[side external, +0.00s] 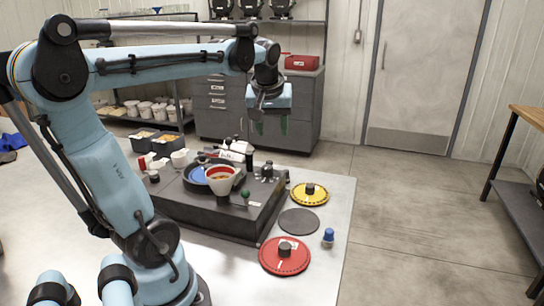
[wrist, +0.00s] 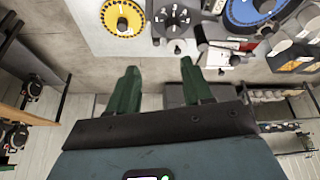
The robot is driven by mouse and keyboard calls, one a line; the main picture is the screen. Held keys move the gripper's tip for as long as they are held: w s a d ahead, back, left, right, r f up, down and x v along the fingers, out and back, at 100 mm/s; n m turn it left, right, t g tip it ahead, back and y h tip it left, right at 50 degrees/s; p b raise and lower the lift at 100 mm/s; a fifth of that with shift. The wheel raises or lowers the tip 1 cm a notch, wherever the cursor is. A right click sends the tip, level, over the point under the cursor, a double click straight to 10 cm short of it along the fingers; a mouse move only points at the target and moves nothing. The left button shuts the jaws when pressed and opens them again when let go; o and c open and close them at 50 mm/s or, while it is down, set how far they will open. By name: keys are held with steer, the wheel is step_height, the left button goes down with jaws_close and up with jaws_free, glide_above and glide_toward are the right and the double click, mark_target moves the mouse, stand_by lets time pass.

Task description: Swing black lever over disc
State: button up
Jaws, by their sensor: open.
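My gripper (side external: 270,126) is open and empty, high above and behind the black seed meter base (side external: 217,215). Its two green fingers stand apart in the wrist view (wrist: 158,67), with nothing between them. A blue disc (side external: 198,174) sits on the base, partly hidden by a white and red funnel (side external: 222,181); the disc also shows at the top of the wrist view (wrist: 248,10). A dark upright part (side external: 249,158) stands at the back of the base; I cannot tell whether it is the black lever. A black numbered dial with a knob (wrist: 174,19) shows beyond the fingers.
A yellow disc (side external: 310,195), a dark flat disc (side external: 299,222), a red disc (side external: 284,256) and a blue-topped bottle (side external: 328,236) lie right of the base. Bins (side external: 167,142) and cups (side external: 180,158) crowd the back left. Air around my gripper is clear.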

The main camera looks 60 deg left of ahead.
mark_target(230, 140)
steer(key=s+a+r+n+g, duration=0.2)
steer(key=s+a+n, duration=0.15)
steer(key=a, duration=0.25)
steer(key=s+a+r+n+g, duration=0.1)
steer(key=s+a+n, duration=0.1)
steer(key=a+n, duration=0.35)
steer(key=shift+m, duration=0.9)
steer(key=x, duration=0.4)
steer(key=a+x, duration=0.1)
steer(key=x, duration=0.7)
steer(key=shift+s+a+r, duration=0.1)
steer(key=shift+a+r, duration=0.1)
steer(key=shift+a, duration=0.2)
jaws_close()
steer(key=shift+y, duration=0.3)
